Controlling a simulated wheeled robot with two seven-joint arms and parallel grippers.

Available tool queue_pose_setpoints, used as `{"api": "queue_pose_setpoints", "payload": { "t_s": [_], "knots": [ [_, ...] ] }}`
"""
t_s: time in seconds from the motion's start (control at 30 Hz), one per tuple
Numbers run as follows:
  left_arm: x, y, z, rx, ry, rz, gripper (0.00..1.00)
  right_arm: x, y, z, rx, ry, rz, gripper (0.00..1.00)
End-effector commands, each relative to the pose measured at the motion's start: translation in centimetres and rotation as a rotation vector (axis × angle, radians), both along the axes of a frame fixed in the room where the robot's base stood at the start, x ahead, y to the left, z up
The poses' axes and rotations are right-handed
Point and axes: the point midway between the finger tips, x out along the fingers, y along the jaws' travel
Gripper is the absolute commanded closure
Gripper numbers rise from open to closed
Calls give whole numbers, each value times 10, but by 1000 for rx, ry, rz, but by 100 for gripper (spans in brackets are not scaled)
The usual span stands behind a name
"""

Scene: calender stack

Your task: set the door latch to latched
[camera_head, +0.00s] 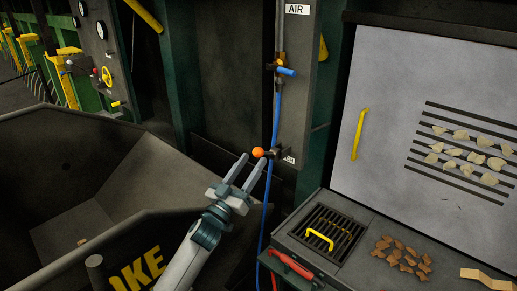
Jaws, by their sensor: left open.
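My left gripper (252,162) is open, with its two fingers pointing up and away from me. An orange ball knob (258,152) shows right at the fingertips, between them in the picture. I cannot tell whether the fingers touch it. The knob sits on a short dark fitting (276,153) at the lower end of a grey post (294,100). No part is plainly marked as the door latch; the knob may belong to it. A large grey panel (385,95) with a yellow handle (360,134) stands at the right. My right gripper is not in view.
A blue hose (275,118) runs down the post beside the knob, below a blue valve lever (287,71). A dark open bin (95,165) fills the left. A bench at right carries a grate (325,232), brown pieces (402,254) and a red-handled tool (290,264).

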Motion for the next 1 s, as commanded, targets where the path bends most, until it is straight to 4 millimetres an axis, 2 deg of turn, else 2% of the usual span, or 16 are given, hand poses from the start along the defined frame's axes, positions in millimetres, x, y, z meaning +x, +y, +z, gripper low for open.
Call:
{"api": "queue_pose_setpoints", "payload": {
  "t_s": [0.1,0.3,0.77,0.93,1.0],
  "knots": [
    [17,-9,11,-1,0,0,57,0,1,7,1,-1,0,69],
    [36,-17,17,-2,0,1,57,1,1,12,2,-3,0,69],
    [43,-21,19,0,0,0,57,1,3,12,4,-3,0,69],
    [43,-21,19,0,0,0,97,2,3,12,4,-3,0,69],
    [42,-21,19,0,0,0,100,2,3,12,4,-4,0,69]
  ]
}}
